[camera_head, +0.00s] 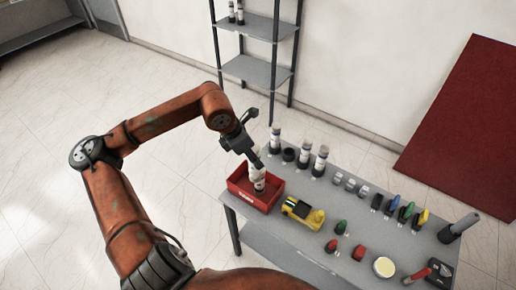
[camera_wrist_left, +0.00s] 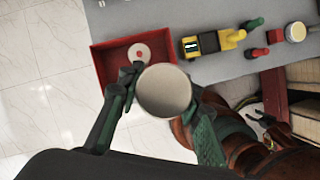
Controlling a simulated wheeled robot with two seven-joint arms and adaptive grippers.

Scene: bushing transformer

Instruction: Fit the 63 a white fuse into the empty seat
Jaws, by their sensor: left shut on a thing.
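My left gripper (camera_head: 256,157) is above the red bin (camera_head: 238,188), shut on a white fuse (camera_wrist_left: 165,90). In the left wrist view its fingers are on either side of the fuse's round pale end. A second white cylinder with a red centre (camera_wrist_left: 139,52) stands in the bin. In the head view the held fuse and this one overlap, and their labels are too small to read. The empty seat (camera_head: 289,155) is a short dark socket on the table, between a white fuse (camera_head: 275,136) and another white fuse (camera_head: 304,154). My right gripper is out of view.
A third seated fuse (camera_head: 320,160) stands right of the empty seat. A yellow device (camera_head: 302,213) lies right of the bin. Grey blocks (camera_head: 350,185), coloured tools (camera_head: 405,212) and a dark cylinder (camera_head: 458,228) occupy the table's right part. A shelf rack (camera_head: 255,70) stands behind.

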